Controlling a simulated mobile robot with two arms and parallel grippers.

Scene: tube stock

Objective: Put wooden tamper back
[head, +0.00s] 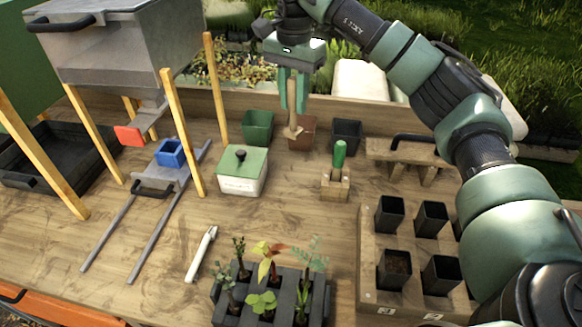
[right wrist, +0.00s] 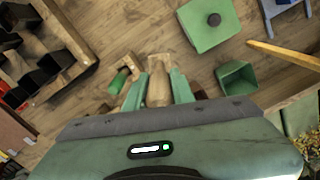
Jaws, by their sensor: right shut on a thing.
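My right gripper (head: 293,92) is shut on the wooden tamper (head: 292,118) and holds it upright at the back of the bench. The tamper's lower end overlaps the brown pot (head: 305,136) in the head view; I cannot tell whether it is inside, touching or in front of it. In the right wrist view the tamper (right wrist: 158,84) sits between the green fingers of the gripper (right wrist: 157,88). My left gripper is not in view.
A green pot (head: 257,126) and a black pot (head: 346,136) flank the brown one. A green-handled tool (head: 339,156) stands in a wooden block (head: 335,186). A green-lidded box (head: 243,170), seedling tray (head: 232,306) and wooden rack of black pots (head: 374,240) stand nearer. Wooden posts rise at left.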

